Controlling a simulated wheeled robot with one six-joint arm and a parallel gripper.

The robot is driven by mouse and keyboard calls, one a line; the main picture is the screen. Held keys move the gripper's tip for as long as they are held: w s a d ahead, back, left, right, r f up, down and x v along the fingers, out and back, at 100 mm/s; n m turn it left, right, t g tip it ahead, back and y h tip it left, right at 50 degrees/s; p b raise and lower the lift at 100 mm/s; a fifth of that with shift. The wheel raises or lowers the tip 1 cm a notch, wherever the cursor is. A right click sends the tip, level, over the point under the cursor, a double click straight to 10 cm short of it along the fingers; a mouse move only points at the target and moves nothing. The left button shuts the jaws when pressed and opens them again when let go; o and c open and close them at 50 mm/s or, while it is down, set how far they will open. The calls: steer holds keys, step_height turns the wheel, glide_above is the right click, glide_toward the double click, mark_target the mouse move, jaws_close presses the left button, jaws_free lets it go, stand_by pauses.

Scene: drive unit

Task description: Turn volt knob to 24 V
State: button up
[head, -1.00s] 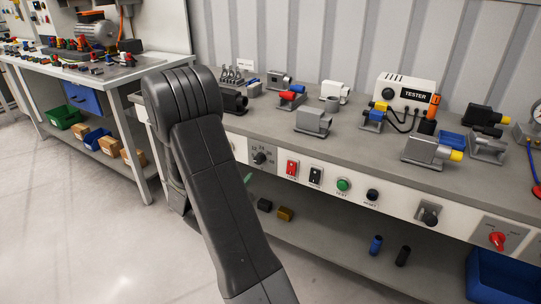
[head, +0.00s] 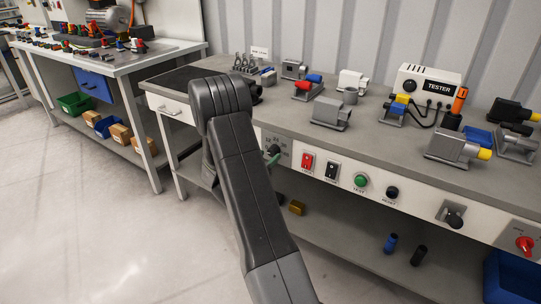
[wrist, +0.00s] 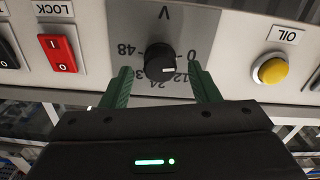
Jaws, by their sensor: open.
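The volt knob (wrist: 160,62) is black and round, on a grey plate marked V. The wrist view shows it upside down, with 0, 12, 24, 36 and 48 around it. A pale mark on its face points right, towards the 0 and 12 side; the exact setting is unclear. My gripper (wrist: 164,76) is open, one green finger on each side of the knob, with gaps visible. In the head view, the volt plate (head: 285,150) shows beside my arm, and a green finger covers most of the knob.
A red LOCK switch (wrist: 57,52) and a yellow OIL button (wrist: 271,70) flank the volt plate. In the head view, a red switch (head: 307,162), black switch (head: 331,171) and green button (head: 361,181) sit along the bench front. A shelf lies below.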

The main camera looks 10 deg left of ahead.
steer(key=shift+x, duration=1.35)
steer(key=c, duration=1)
steer(key=shift+o, duration=0.2)
